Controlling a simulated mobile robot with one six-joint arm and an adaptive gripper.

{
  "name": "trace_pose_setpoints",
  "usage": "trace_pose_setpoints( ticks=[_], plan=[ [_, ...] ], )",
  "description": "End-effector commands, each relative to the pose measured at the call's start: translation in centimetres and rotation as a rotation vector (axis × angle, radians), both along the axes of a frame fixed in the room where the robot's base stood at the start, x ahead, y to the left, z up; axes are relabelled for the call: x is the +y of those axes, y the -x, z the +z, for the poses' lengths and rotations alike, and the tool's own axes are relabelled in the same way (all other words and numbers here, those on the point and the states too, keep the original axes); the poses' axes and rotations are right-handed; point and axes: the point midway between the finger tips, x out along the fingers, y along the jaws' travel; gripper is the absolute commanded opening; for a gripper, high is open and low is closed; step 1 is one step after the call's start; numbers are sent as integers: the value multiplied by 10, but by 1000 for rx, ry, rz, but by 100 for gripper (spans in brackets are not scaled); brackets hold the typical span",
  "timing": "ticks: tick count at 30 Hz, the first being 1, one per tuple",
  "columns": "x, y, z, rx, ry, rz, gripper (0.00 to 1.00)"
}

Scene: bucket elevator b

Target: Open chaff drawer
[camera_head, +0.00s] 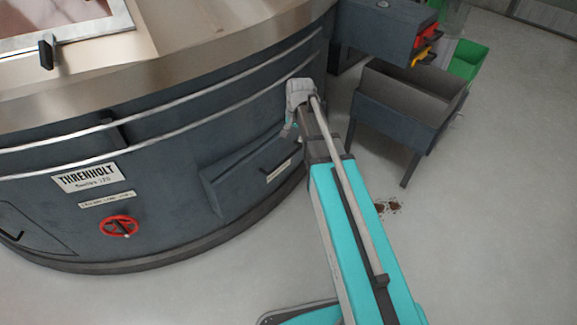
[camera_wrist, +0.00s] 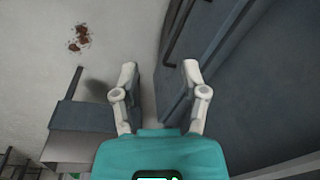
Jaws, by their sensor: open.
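The chaff drawer (camera_head: 235,178) appears to be the dark grey box-shaped front low on the round machine, with a small pale label at its right end. Whether it is fully closed cannot be told. My gripper (camera_wrist: 160,72) is open and empty in the wrist view, its two pale fingers spread apart. A dark bar (camera_wrist: 178,32), which looks like a handle, lies ahead of the fingers beside a dark panel (camera_wrist: 222,45). No contact with the bar shows. In the head view my arm reaches up beside the drawer's right end, and my fingertips are mostly hidden.
The round machine (camera_head: 165,150) has a red handwheel (camera_head: 119,226) at lower left. A grey bin on legs (camera_head: 405,100) stands right of my arm, below a dark box (camera_head: 385,25). Brown crumbs (camera_head: 388,205) lie on the floor. Floor at lower right is clear.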

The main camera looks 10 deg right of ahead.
Motion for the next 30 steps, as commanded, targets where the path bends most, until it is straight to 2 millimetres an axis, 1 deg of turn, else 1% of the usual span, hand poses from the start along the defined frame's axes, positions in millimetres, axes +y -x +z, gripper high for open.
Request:
trace_pose_setpoints(
  ticks=[1,9,15,18,21,30],
  plan=[
    [-2,-14,-21,-3,-7,-29,57],
    [-8,-61,-74,-17,-42,-190,57],
    [-12,-91,-107,-25,-68,-296,57],
    [-14,-101,-117,-27,-77,-333,57],
    [-15,-107,-123,-28,-84,-360,57],
    [-17,-111,-124,-29,-88,-379,57]
  ],
)
